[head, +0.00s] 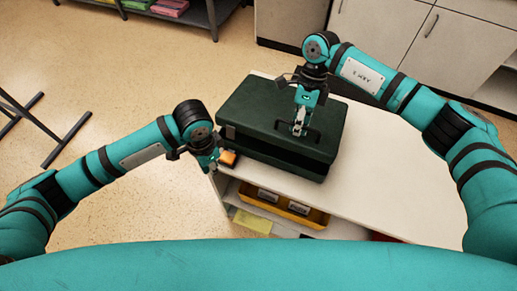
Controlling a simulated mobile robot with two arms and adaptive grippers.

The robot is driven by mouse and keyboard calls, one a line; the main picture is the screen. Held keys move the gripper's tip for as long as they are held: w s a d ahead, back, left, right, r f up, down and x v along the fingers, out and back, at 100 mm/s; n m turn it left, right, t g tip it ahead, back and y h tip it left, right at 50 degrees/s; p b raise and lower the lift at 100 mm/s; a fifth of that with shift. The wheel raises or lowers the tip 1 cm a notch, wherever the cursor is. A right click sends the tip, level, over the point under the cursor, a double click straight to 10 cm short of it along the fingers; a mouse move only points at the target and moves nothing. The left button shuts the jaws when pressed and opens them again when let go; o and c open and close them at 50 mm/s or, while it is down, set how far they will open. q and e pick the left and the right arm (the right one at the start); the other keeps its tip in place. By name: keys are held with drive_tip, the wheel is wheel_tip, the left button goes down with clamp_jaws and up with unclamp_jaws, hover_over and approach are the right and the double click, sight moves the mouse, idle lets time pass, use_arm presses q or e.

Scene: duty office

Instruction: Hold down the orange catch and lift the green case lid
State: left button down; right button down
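The green case (262,148) stands on the white-topped counter, its lid (258,110) on top with a dark gap along the front side between lid and base. The orange catch (228,158) shows at the case's front left corner. My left gripper (218,165) is at the orange catch, its fingertips close against or beside it; whether they touch and how far they are open is too small to tell. My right gripper (298,130) points down at the handle recess on the lid; its fingers look close together at the handle, but the grip itself is unclear.
The white counter top (395,175) is clear to the right of the case. A shelf below holds a yellow tray (285,206) with items and a yellow-green pad (252,222). White cabinets (455,45) stand behind. A dark metal stand (45,125) is on the floor at left.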

drive_tip(key=shift+w+r, duration=0.1)
drive_tip(key=shift+r, duration=0.05)
drive_tip(key=shift+w+d+r+g+b, duration=0.15)
drive_tip(key=shift+w+r, duration=0.1)
drive_tip(key=shift+r, duration=0.15)
drive_tip(key=shift+w+d+r+g+b, duration=0.1)
drive_tip(key=shift+w+r+g+b, duration=0.1)
drive_tip(key=shift+r, duration=0.15)
drive_tip(key=shift+w+r, duration=0.1)
drive_tip(key=shift+b+v, duration=0.45)
drive_tip(key=shift+v, duration=0.45)
drive_tip(key=shift+w+d+y, duration=0.15)
drive_tip(key=shift+y, duration=0.15)
drive_tip(key=shift+w+g, duration=0.1)
drive_tip(key=shift+g, duration=0.15)
drive_tip(key=shift+w+d+r+b, duration=0.15)
drive_tip(key=shift+w+r+b, duration=0.15)
drive_tip(key=shift+b, duration=0.15)
drive_tip(key=shift+w+d+r, duration=0.15)
drive_tip(key=shift+w+r, duration=0.15)
drive_tip(key=shift+r, duration=0.1)
